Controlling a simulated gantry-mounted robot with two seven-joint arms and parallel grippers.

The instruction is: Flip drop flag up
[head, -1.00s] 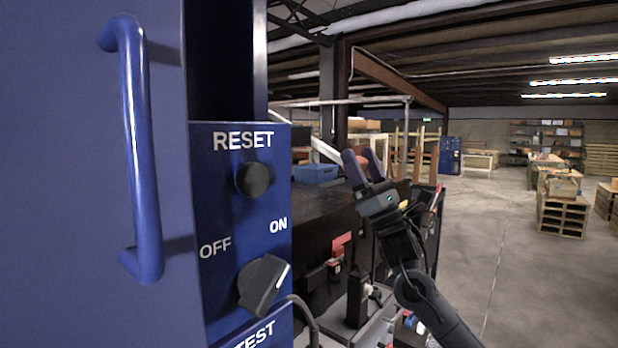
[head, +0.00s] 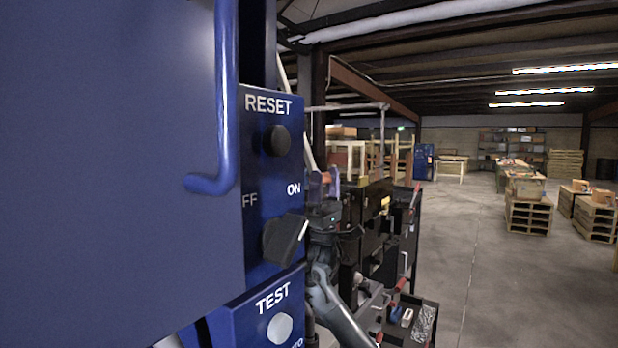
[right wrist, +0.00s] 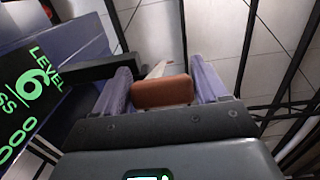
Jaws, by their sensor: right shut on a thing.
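My right gripper (head: 322,192) is just beyond the right edge of the blue control panel, its arm reaching up from below and partly covered by the panel. In the right wrist view its two purple fingers (right wrist: 163,92) are shut on a rust-orange block, which looks like the end of the drop flag (right wrist: 162,92). A pale pointed piece shows behind the block. In the head view a bit of orange shows at the fingertips, and a thin white bar (head: 307,140) slants down toward it. My left gripper is not in view.
The blue panel (head: 262,190) has a black RESET button (head: 277,140), an OFF/ON knob (head: 286,241) and a white TEST button (head: 280,328). A blue door with a handle (head: 227,90) fills the left. A green-lettered display (right wrist: 30,85) is near the gripper.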

